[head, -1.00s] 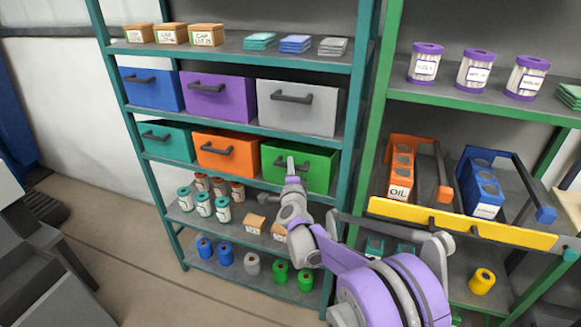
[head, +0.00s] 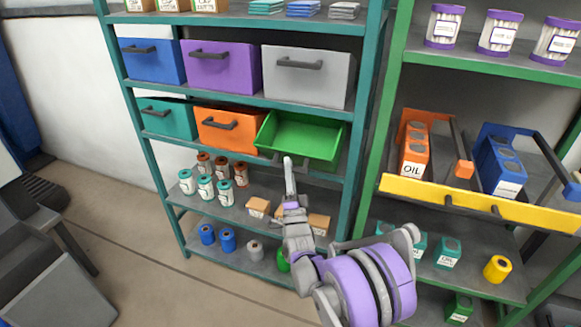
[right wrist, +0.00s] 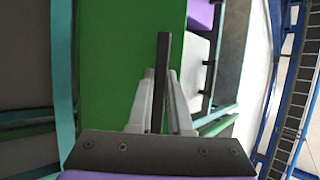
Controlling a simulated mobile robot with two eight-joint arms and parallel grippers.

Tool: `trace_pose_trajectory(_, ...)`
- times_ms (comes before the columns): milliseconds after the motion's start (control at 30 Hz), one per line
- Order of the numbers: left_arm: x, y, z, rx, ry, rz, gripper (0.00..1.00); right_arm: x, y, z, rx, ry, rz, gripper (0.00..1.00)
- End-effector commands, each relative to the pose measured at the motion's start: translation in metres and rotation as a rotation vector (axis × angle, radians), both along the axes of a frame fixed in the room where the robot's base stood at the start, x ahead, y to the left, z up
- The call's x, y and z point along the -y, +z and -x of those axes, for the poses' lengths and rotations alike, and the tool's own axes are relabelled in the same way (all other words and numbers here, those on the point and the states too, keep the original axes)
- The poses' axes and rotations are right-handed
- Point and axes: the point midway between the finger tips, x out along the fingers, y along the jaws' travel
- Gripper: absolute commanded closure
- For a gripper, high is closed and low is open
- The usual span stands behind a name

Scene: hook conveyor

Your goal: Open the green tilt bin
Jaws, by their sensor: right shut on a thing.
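The green tilt bin (head: 303,134) is on the middle shelf row of the teal rack in the head view. It is tipped forward, its top open and its empty inside showing. My right gripper (head: 287,162) is at the bin's lower front edge. In the right wrist view, the fingers of my right gripper (right wrist: 160,100) are shut on the bin's dark handle (right wrist: 163,55), one on each side of it. The green front (right wrist: 110,65) fills the left of that view. My left gripper is not in view.
An orange bin (head: 228,128) and a teal bin (head: 168,118) sit left of the green one. A grey bin (head: 305,85) is above it. Jars and small boxes (head: 258,208) stand on the shelf below. A green rack with a yellow rail (head: 475,204) is close on the right.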

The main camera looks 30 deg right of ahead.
Motion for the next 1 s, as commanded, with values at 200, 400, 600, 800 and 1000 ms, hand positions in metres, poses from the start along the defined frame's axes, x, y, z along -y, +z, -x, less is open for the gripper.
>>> trace_pose_trajectory(200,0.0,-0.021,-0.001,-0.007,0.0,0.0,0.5,-0.006,-0.018,0.005,0.076,0.0,0.088,1.0)
trace_pose_trajectory(400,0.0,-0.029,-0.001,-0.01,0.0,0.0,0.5,-0.009,-0.024,0.007,0.074,0.001,0.085,1.0)
trace_pose_trajectory(600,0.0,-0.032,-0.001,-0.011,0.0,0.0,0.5,-0.009,-0.027,0.008,0.073,0.0,0.084,1.0)
trace_pose_trajectory(800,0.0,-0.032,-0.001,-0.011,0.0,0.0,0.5,-0.009,-0.027,0.008,0.073,0.0,0.084,1.0)
trace_pose_trajectory(1000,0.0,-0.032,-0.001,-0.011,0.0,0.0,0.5,-0.009,-0.027,0.008,0.072,-0.001,0.083,1.0)
